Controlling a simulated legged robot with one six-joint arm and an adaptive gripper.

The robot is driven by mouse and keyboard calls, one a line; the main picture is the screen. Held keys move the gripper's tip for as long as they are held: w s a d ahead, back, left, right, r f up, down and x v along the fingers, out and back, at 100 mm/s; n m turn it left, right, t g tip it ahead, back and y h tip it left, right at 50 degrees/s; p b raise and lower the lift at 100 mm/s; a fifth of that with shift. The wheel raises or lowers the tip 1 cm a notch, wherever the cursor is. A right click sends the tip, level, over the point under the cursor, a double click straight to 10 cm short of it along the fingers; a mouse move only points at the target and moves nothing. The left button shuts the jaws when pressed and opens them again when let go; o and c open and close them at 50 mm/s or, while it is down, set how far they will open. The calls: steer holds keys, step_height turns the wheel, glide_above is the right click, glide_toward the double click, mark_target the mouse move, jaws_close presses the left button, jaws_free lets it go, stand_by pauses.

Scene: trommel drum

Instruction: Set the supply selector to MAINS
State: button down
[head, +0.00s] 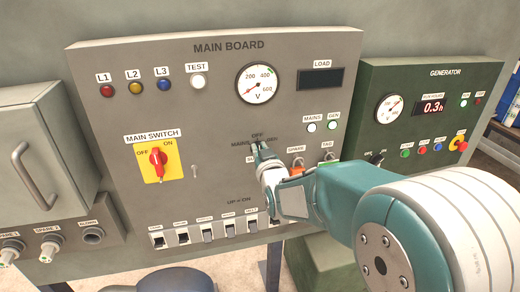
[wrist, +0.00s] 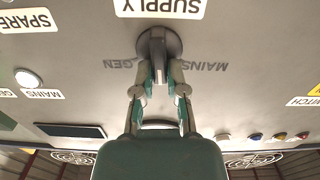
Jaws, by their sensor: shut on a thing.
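The supply selector is a round grey knob (wrist: 158,42) with a narrow handle, beside the SUPPLY label in the wrist view. Its handle points straight down in that picture, between the GEN mark on the left and the MAINS mark on the right. My gripper (wrist: 159,80) is shut on the handle, one finger on each side. In the head view my gripper (head: 258,155) is at the main board (head: 215,120), just below the OFF, MAINS and GEN marks. There it hides most of the knob. The OFF mark is hidden in the wrist view.
The main switch (head: 158,162), a red handle on a yellow plate, is to the left. A small toggle (head: 195,171) and a row of breakers (head: 207,236) are nearby. An orange-red part (head: 297,165) sits just right of my gripper. The generator panel (head: 425,110) stands further right.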

steer(key=n, duration=0.7)
steer(key=a+n, duration=0.1)
steer(key=n, duration=0.3)
steer(key=shift+s+a+f, duration=0.1)
steer(key=shift+s+f, duration=0.1)
steer(key=shift+f, duration=0.2)
stand_by(0.3)
steer(key=c, duration=0.7)
jaws_free()
steer(key=shift+a, duration=0.15)
